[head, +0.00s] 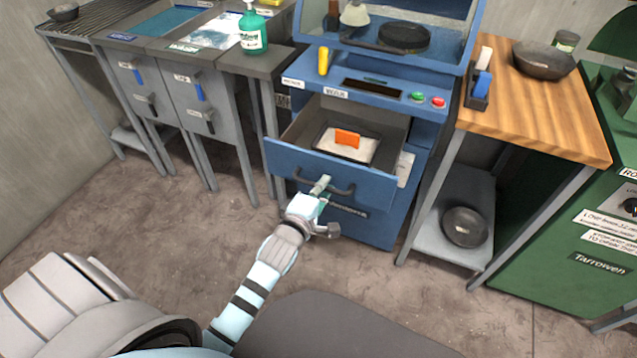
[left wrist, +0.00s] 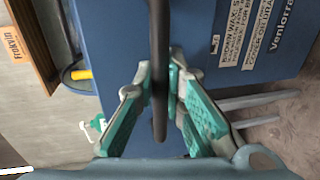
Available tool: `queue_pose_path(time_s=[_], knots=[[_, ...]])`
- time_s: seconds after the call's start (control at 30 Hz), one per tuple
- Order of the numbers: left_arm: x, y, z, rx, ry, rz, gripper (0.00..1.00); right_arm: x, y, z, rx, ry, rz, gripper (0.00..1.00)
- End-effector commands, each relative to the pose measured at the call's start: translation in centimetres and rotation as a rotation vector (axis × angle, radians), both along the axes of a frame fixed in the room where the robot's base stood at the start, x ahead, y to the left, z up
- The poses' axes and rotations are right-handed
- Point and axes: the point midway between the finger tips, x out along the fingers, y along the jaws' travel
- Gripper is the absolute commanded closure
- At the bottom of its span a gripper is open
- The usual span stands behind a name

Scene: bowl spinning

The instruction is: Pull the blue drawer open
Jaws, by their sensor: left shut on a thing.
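The blue drawer (head: 365,187) of the blue machine stands pulled out, with its inside showing. A shallow tray (head: 372,158) of pale material with an orange block (head: 347,139) lies in it. A dark bar handle (head: 346,191) runs across the drawer front. My left gripper (head: 321,186) reaches it from the front and is shut on it. In the left wrist view the handle (left wrist: 159,60) passes between the teal finger pads (left wrist: 158,100). My right gripper is in neither view.
A wooden-topped table (head: 560,100) with pans stands to the right. Grey cabinets (head: 180,95) and a green soap bottle (head: 252,30) are on the left. Bare floor (head: 160,225) lies in front of the drawer.

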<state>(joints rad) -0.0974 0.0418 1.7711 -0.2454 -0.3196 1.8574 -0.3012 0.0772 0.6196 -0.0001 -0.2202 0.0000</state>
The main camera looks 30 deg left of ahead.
Motion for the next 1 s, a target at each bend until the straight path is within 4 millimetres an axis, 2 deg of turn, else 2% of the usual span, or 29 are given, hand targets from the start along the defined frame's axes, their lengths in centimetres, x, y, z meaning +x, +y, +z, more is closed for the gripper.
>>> queue_pose_path(time_s=[0.47,0.5,0.53,0.83,0.93,1.0], knots=[[-0.6,0.6,-0.1,-0.007,0.001,0.015,1.0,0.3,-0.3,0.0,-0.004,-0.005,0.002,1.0],[-0.6,0.6,-0.1,-0.007,0.001,0.016,0.83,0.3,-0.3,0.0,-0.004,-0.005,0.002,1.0],[-0.7,0.7,-0.1,-0.007,0.001,0.017,0.8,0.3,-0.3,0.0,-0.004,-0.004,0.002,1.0],[-0.8,0.7,-0.1,-0.005,0.002,0.017,0.8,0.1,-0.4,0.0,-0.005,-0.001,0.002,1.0],[-1.8,0.6,0.1,-0.005,0.003,0.016,0.8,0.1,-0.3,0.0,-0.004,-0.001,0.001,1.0],[-3.2,0.4,0.4,-0.004,0.004,0.016,0.8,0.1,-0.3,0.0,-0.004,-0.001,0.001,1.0]])
